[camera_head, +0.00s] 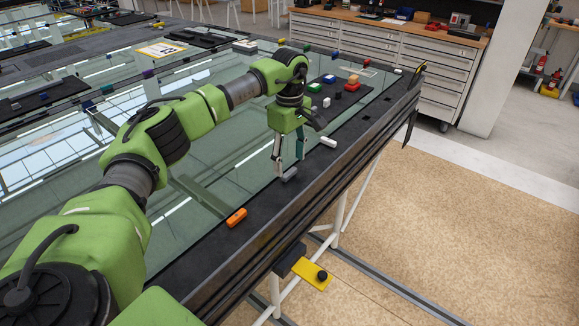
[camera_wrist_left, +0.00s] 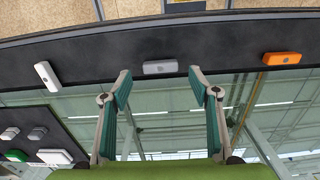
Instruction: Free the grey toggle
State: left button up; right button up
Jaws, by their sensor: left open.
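The grey toggle (camera_head: 289,175) lies on the black frame edge of the glazed panel. In the left wrist view the grey toggle (camera_wrist_left: 160,67) is a small bar lying between and just beyond the fingertips. My left gripper (camera_head: 288,158) points down right above it, its green-padded fingers spread. In the left wrist view the left gripper (camera_wrist_left: 159,85) is open and empty, with clear space around the toggle. I cannot tell whether either finger touches it. My right gripper is not in view.
An orange toggle (camera_head: 236,217) and a white toggle (camera_head: 328,141) lie on the same frame edge, either side of the grey one. A dark mat (camera_head: 372,86) with several coloured blocks is farther back. A yellow bracket (camera_head: 311,272) with a black knob sticks out below the edge.

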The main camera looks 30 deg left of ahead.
aim_at(289, 172)
pick_arm(q)
notch_tip(289, 172, up, 9)
jog(key=shift+f, duration=0.15)
dwell(0.6)
